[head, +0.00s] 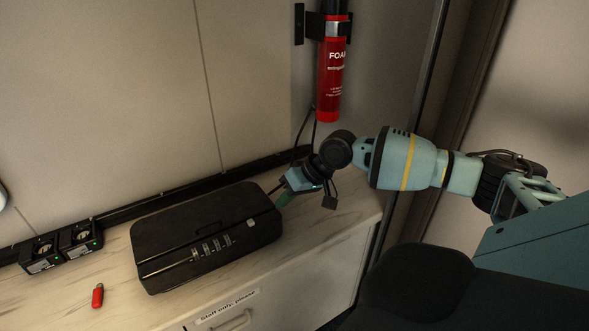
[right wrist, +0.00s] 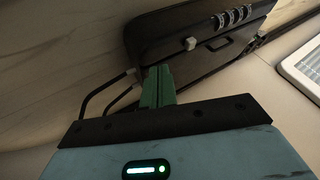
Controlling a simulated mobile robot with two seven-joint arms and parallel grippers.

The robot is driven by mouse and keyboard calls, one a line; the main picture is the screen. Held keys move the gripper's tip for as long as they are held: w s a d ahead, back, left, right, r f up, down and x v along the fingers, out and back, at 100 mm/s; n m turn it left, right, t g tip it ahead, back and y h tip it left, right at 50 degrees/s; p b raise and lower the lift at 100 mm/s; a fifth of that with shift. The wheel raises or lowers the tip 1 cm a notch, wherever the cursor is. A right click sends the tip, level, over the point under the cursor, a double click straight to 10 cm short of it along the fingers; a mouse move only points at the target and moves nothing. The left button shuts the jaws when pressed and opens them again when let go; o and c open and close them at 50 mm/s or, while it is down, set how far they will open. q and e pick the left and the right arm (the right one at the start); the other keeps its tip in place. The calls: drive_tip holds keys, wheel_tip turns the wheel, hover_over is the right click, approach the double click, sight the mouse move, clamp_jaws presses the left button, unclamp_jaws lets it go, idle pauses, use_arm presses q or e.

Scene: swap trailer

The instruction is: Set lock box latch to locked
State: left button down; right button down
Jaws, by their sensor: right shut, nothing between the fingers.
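A black lock box (head: 205,235) lies on the counter, with a row of several number dials on its top face. A small pale latch knob (head: 251,223) sits right of the dials; it also shows in the right wrist view (right wrist: 190,44). My right gripper (head: 284,199) is at the right end of the box, its green fingers shut with nothing between them. In the right wrist view the fingertips (right wrist: 158,72) are close to the box (right wrist: 205,40), just short of the knob; I cannot tell whether they touch the box. My left gripper is out of view.
A red fire extinguisher (head: 332,70) hangs on the wall behind my right arm. Two black charger-like units (head: 60,247) and a small red object (head: 98,295) are left of the box. The counter (head: 55,300) is clear in front of them. A drawer with a "Staff only, please" label (head: 228,307) is below.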

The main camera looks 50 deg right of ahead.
sight(249, 222)
drive_tip(key=x, duration=0.3)
drive_tip(key=shift+w+a+f, duration=0.1)
drive_tip(key=shift+a, duration=0.05)
drive_tip(key=shift+w+a+r, duration=0.1)
drive_tip(key=shift+a, duration=0.45)
drive_tip(key=shift+w+a+r, duration=0.1)
drive_tip(key=shift+a+r, duration=0.05)
drive_tip(key=shift+a, duration=0.45)
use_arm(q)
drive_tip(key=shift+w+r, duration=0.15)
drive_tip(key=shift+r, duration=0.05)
use_arm(e)
drive_tip(key=shift+w+a, duration=0.15)
drive_tip(key=shift+a, duration=0.5)
